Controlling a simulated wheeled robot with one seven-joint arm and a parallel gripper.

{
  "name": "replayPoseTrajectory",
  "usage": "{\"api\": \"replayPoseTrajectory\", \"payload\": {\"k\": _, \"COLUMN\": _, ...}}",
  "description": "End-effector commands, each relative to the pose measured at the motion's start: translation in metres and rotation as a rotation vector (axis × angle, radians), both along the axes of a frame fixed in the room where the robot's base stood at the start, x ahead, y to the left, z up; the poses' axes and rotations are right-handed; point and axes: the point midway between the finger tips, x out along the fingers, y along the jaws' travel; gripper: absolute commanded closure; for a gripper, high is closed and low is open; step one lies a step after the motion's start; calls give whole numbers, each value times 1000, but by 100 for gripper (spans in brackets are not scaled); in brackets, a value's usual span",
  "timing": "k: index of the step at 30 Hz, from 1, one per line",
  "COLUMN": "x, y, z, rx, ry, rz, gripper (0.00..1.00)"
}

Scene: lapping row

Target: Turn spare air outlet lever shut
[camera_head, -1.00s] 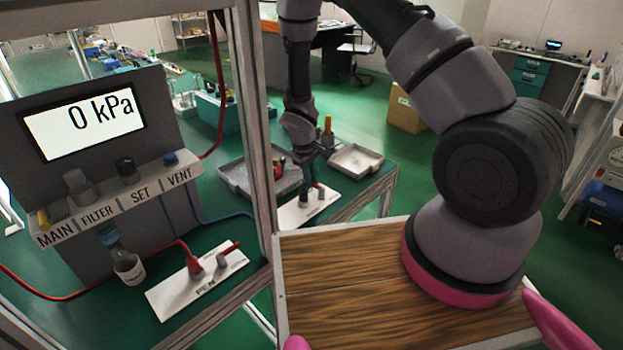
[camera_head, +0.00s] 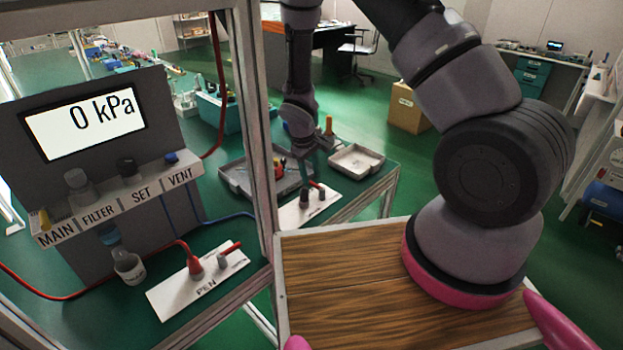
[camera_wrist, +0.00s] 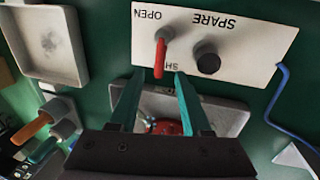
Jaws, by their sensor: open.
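The SPARE plate (camera_wrist: 225,32) is white and carries a red lever (camera_wrist: 160,58) on a grey pivot, beside a dark round fitting (camera_wrist: 206,58). The OPEN label is near the pivot; the label starting "SH" is beside the lever's free end and partly hidden. My gripper (camera_wrist: 159,74) is open, its teal fingers pointing at the plate. In the wrist view the lever's free end shows between the fingertips; I cannot tell whether they touch it. The head view shows the plate (camera_head: 293,216) on the green bench, with my gripper (camera_head: 309,176) over it.
A grey tray (camera_head: 238,184) with tools lies behind the plate, and a smaller tray (camera_head: 357,158) to its right. A frame post (camera_head: 260,130) stands left of the plate. A PEN plate (camera_head: 178,299) and a gauge panel reading 0 kPa (camera_head: 85,122) are further left.

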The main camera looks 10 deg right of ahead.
Motion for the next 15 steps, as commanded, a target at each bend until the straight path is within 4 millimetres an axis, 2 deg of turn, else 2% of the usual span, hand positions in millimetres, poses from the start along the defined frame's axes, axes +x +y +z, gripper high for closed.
{"api": "replayPoseTrajectory", "payload": {"k": 1, "x": 0, "y": 3, "z": 13, "rx": 2, "ry": -3, "rz": 0, "gripper": 52}}
{"api": "replayPoseTrajectory", "payload": {"k": 7, "x": -5, "y": 9, "z": 52, "rx": 2, "ry": -3, "rz": 0, "gripper": 52}}
{"api": "replayPoseTrajectory", "payload": {"k": 12, "x": -8, "y": 12, "z": 73, "rx": 1, "ry": -2, "rz": 0, "gripper": 52}}
{"api": "replayPoseTrajectory", "payload": {"k": 15, "x": -9, "y": 13, "z": 79, "rx": 1, "ry": -1, "rz": 0, "gripper": 52}}
